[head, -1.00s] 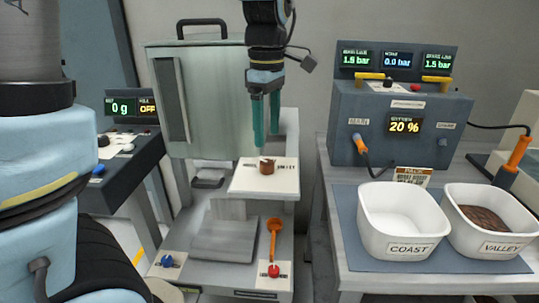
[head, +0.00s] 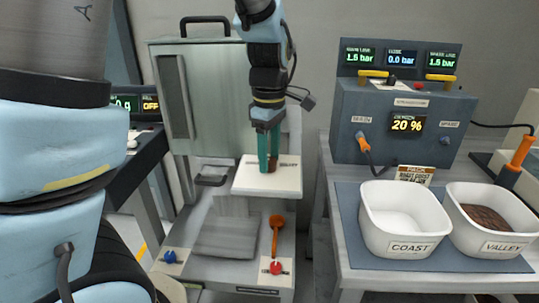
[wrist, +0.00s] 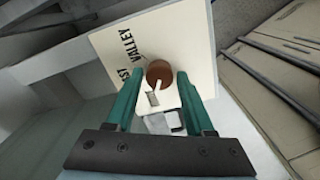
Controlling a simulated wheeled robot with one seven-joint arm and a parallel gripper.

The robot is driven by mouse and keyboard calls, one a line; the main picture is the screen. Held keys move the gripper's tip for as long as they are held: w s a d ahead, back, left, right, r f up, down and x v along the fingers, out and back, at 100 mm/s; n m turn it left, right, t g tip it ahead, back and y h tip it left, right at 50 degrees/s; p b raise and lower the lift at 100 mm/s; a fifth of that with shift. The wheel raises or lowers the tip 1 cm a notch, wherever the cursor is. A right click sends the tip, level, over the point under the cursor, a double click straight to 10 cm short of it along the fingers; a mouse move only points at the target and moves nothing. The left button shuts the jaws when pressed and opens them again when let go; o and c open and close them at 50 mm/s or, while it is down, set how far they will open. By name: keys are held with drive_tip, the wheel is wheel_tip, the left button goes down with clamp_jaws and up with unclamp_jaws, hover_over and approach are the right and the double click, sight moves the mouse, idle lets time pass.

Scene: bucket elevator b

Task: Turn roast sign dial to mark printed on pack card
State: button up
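The roast sign dial is a round brown knob (wrist: 160,72) on a white sign plate (wrist: 110,45), with a pale pointer on its near side in the wrist view. The plate reads VALLEY, and another word is partly hidden. In the head view the plate (head: 285,187) sits on the middle machine, and the fingers mostly hide the knob. My gripper (wrist: 160,80) points down with its green fingers either side of the knob, small gaps showing. It also shows in the head view (head: 268,170). The pack card (head: 415,174) stands behind the bins; its small print is unreadable.
White bins labelled COAST (head: 408,245) and VALLEY (head: 499,247) stand on the right bench; the latter holds brown contents. A grey cabinet (head: 215,100) stands behind.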

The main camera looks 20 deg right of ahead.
clamp_jaws()
drive_tip(key=shift+m, duration=0.3)
drive_tip(key=m+p, duration=0.1)
drive_tip(key=m, duration=0.4)
drive_tip(key=shift+r+m+p, duration=0.1)
drive_tip(key=shift+m+p, duration=0.2)
drive_tip(key=m, duration=0.5)
drive_tip(key=shift+m+p, duration=0.3)
idle(0.4)
drive_tip(key=shift+o, duration=1.8)
unclamp_jaws()
